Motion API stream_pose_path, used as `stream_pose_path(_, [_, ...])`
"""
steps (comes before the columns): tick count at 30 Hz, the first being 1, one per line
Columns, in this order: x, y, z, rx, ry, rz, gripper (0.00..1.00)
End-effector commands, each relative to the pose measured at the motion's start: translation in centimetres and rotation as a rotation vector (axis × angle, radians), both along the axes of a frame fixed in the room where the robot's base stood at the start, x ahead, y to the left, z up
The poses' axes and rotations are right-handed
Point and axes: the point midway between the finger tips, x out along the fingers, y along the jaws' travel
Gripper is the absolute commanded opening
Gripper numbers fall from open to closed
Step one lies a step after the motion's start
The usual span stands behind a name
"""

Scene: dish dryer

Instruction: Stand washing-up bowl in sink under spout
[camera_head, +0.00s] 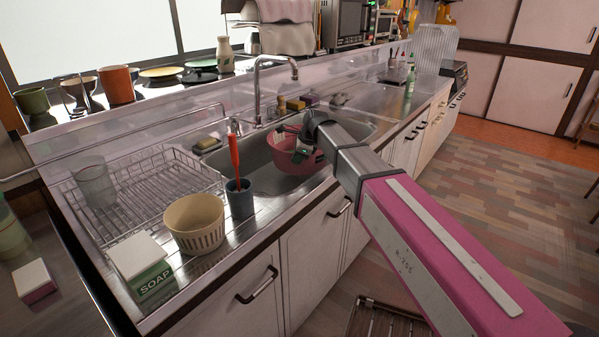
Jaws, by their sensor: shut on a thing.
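A pink washing-up bowl (283,155) is inside the steel sink (262,180), upright or nearly so. It shows below and slightly right of the curved tap spout (293,70), which rises from behind the sink. My gripper (303,148) reaches in from the right and is shut on the bowl near its right side. My arm and wrist hide the bowl's right part and some of the sink. I cannot tell whether the bowl touches the sink floor.
Left of the sink stand a blue cup (239,199) with a red-handled brush, a cream basket (195,224), a soap box (141,264) and a wire dish rack (150,190) with a glass.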

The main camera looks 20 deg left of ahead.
Motion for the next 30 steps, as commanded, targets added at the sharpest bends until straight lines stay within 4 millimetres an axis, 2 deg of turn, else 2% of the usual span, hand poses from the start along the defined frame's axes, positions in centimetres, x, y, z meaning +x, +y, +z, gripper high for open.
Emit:
stream_pose_path(3, [0.0, 0.0, -1.8, 0.000, 0.000, 0.000, 0.00])
stream_pose_path(10, [0.0, 0.0, -3.4, 0.001, -0.001, 0.000, 0.00])
stream_pose_path(16, [0.0, 0.0, -5.8, 0.001, 0.000, 0.000, 0.00])
stream_pose_path(29, [0.0, 0.0, -6.4, 0.001, -0.001, 0.000, 0.00])
stream_pose_path(30, [0.0, 0.0, -6.4, 0.001, 0.000, 0.000, 0.23])
